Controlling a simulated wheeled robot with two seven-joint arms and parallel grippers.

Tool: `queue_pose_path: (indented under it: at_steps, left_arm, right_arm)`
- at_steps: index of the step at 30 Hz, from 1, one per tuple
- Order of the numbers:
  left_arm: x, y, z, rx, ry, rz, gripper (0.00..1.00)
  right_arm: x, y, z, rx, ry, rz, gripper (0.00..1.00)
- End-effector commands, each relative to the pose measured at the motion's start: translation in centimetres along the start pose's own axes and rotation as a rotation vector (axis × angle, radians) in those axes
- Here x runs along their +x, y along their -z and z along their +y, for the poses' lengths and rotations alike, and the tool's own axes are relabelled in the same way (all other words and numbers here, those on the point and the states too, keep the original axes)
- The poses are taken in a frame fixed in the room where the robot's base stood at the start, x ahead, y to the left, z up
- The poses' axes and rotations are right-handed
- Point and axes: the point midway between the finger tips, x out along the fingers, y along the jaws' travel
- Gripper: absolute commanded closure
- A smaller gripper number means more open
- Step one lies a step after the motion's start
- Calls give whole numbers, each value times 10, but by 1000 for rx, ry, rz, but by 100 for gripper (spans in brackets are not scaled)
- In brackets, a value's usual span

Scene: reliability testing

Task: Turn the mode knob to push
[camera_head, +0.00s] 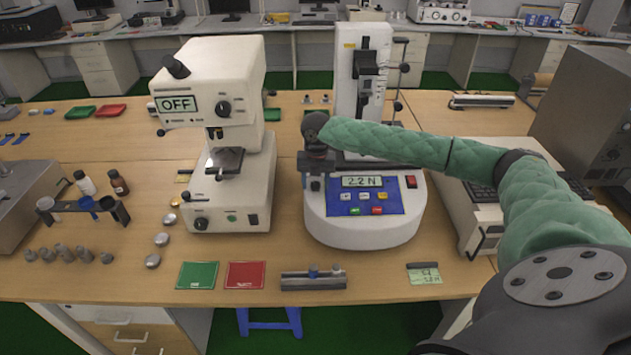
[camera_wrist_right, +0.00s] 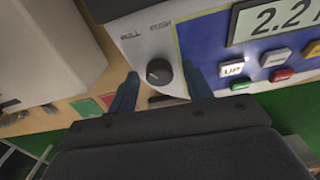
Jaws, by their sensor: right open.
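The mode knob (camera_wrist_right: 158,71) is a small dark round knob on the white panel of the force tester (camera_head: 362,232), left of its blue keypad panel. The printed words PULL and PUSH show above it in the right wrist view. A small pale mark shows on the knob's left part, but I cannot tell its exact setting. My right gripper (camera_wrist_right: 160,76) is open, with one blue finger on each side of the knob; gaps show between fingers and knob. In the head view the right gripper (camera_head: 316,172) is over the tester's left front, partly hiding the knob. My left gripper is out of view.
The tester's display (camera_head: 362,181) reads 2.2 N. A white hardness tester (camera_head: 229,200) showing OFF stands close at left. Green (camera_head: 197,275) and red (camera_head: 245,275) cards and a grey bar fixture (camera_head: 313,281) lie in front. A keyboard-topped unit (camera_head: 478,217) stands at right.

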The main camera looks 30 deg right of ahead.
Motion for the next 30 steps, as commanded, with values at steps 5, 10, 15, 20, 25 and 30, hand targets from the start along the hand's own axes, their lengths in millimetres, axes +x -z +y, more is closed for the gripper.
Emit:
queue_pose_path:
  at_steps: [5,10,15,20,25,30]
  left_arm:
    - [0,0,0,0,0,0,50]
    - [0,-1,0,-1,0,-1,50]
    - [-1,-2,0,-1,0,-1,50]
    - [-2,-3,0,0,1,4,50]
    - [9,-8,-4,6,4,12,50]
    - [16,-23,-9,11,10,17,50]
  right_arm:
    - [0,0,0,0,0,0,61]
    - [0,0,0,0,0,0,94]
    - [0,0,0,4,-1,0,94]
    - [-1,0,-1,35,-10,1,94]
    - [-2,0,-1,115,-34,2,94]
    - [-2,0,-2,243,-73,2,94]
